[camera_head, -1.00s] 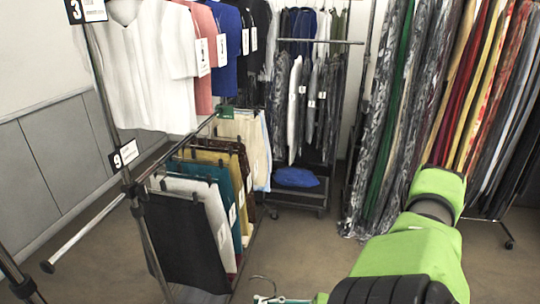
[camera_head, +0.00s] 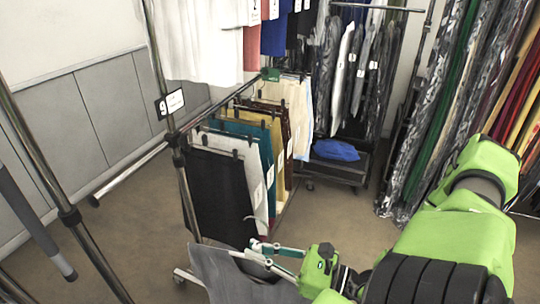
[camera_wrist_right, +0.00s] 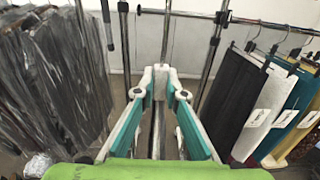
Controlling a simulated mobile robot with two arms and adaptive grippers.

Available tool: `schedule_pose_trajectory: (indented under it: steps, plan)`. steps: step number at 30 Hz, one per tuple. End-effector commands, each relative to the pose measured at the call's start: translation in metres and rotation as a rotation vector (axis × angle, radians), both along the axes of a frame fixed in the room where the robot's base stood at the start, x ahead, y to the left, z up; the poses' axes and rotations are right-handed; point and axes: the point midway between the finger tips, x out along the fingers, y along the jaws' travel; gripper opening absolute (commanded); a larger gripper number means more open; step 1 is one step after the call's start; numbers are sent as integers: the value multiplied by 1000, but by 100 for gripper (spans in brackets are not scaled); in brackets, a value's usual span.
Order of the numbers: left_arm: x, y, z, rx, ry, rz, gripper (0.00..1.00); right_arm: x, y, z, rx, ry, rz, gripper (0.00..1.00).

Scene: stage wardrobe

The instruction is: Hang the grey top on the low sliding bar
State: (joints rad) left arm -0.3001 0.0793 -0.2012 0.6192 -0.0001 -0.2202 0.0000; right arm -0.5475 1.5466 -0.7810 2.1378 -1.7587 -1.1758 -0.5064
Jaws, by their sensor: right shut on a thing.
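The grey top (camera_head: 228,276) hangs at the bottom of the head view, its lower part cut off by the frame edge. My right gripper (camera_head: 258,249) is shut on it at the hanger, whose hook stands up above the fingers. In the right wrist view the fingers (camera_wrist_right: 160,76) point toward the rack; the top cannot be made out there. The low sliding bar (camera_head: 128,175) has a bare stub with a black end cap left of the upright. It also shows in the right wrist view (camera_wrist_right: 178,13). The top is below the bar and apart from it. My left gripper is not in view.
Black trousers (camera_head: 220,195) and several coloured ones hang on the bar right of the upright. A card marked 9 (camera_head: 170,103) is on the upright. White shirts (camera_head: 200,45) hang above. A trolley with a blue bundle (camera_head: 336,150) stands behind.

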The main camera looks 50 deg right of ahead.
Motion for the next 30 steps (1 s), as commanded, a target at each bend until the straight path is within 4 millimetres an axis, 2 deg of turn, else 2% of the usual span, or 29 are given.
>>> schedule_pose_trajectory:
  steps: [30]
  plan:
    - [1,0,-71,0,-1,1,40,87,31,-2,1,-5,-1,0]
